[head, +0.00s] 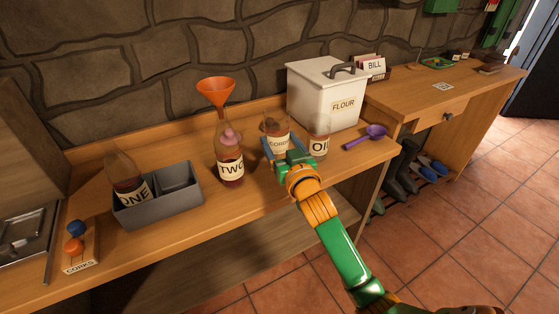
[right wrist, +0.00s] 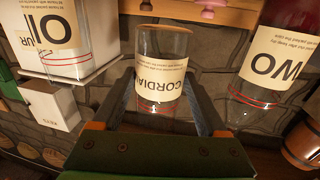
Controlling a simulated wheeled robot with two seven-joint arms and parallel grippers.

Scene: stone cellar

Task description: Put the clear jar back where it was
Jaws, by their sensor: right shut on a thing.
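A clear glass jar labelled CORDIAL (head: 277,122) is at the bench's middle, between the bottle labelled TWO and the jar labelled OIL. My right gripper (head: 287,147) is shut on it from the front. In the right wrist view the CORDIAL jar (right wrist: 160,48) sits between the two fingers and shows upside down. Its lower part is hidden by the gripper in the head view, so I cannot tell whether it touches the bench. Another clear jar, labelled OIL (head: 320,128), stands just to its right, before the flour tin. My left gripper is not in view.
Bottle TWO (head: 230,155) stands close left, with an orange funnel (head: 215,92) above it. Bottle ONE (head: 125,175) is in a grey two-part caddy (head: 160,213). The white flour tin (head: 318,92) is behind; a purple scoop (head: 372,133) lies right. The bench front between caddy and gripper is bare.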

